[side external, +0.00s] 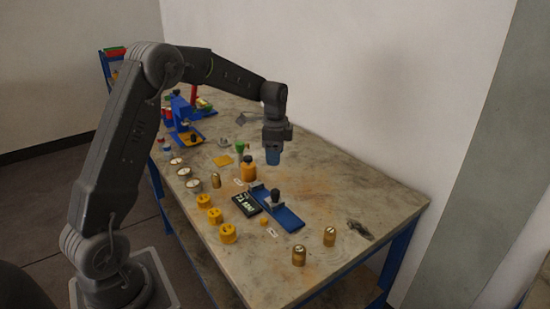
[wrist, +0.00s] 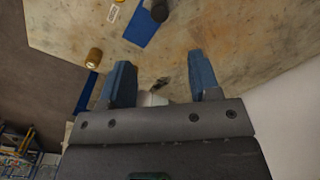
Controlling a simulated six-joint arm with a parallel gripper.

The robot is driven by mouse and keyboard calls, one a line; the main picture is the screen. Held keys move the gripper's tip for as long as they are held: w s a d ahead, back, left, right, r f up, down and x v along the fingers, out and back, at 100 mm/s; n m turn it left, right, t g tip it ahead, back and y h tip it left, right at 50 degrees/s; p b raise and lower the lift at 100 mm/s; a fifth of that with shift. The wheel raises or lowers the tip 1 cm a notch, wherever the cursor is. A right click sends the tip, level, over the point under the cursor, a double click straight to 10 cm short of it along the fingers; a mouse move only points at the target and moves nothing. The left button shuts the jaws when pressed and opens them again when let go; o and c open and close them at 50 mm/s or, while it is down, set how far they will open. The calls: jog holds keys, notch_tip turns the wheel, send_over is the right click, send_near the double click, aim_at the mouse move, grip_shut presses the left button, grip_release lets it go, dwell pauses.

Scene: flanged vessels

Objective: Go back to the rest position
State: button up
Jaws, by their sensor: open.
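My gripper (side external: 273,156) hangs above the back part of the table, pointing down, with its blue fingers clear of the tabletop. In the wrist view my gripper (wrist: 160,85) shows two blue fingers spread apart with nothing between them. The table (side external: 340,190) has a worn, stained top and blue legs. The orange bottle-like vessel (side external: 248,170) stands just below and left of my gripper in the side view.
Several yellow flanged pieces (side external: 228,233) and brass cylinders (side external: 299,255) stand along the front. A blue plate with a dark knob (side external: 283,212) lies mid-table beside a black label block (side external: 246,205). A blue fixture (side external: 181,112) stands at the far left. The right back area is mostly clear, near a wall (side external: 340,80).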

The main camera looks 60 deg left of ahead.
jog(key=s+d+r+n+t, duration=0.2)
jog(key=s+d+r+n, duration=0.1)
jog(key=s+d+r, duration=0.45)
jog(key=s+d+r+n+t, duration=0.25)
jog(key=s+d+r, duration=0.25)
jog(key=s+d, duration=0.4)
jog(key=s+d+f+n+t, duration=0.1)
jog(key=s+d+n, duration=0.1)
jog(key=s, duration=0.8)
jog(key=shift+f+n, duration=0.2)
jog(key=shift+n, duration=0.55)
